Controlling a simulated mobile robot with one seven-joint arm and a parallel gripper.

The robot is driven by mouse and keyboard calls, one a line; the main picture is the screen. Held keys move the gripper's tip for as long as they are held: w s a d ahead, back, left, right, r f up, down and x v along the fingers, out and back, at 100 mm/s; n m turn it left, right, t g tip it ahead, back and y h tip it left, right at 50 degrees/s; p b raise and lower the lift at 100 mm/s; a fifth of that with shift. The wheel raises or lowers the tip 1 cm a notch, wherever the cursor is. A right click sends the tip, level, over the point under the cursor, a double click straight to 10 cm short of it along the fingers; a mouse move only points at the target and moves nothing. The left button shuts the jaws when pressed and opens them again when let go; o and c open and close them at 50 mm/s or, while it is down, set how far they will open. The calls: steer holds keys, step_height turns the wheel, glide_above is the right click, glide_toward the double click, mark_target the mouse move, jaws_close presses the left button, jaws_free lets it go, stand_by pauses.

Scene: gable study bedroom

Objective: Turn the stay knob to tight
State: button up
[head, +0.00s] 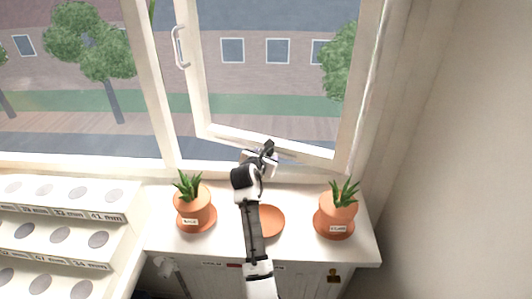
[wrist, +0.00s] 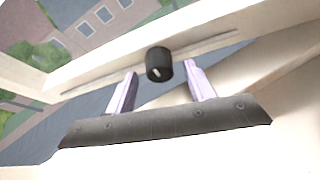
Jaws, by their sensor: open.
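The stay knob (wrist: 159,64) is a dark, round knob with a pale mark on its face. It sits on the slotted stay bar (wrist: 215,46) along the lower rail of the window sash. In the wrist view my gripper (wrist: 160,78) is open, with its two pale fingers on either side of the knob's near end; I cannot tell whether either touches it. In the head view my gripper (head: 262,154) is at the bottom of the open sash (head: 275,143), and the knob cannot be made out there.
Potted plants stand on the sill at left (head: 193,203) and right (head: 338,208), each on a saucer. An empty terracotta saucer (head: 270,222) lies between them, partly behind my arm. A stepped white rack (head: 65,235) with round discs is at left. A window handle (head: 181,47) is above.

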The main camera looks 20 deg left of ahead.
steer(key=shift+x, duration=0.85)
steer(key=c, duration=1)
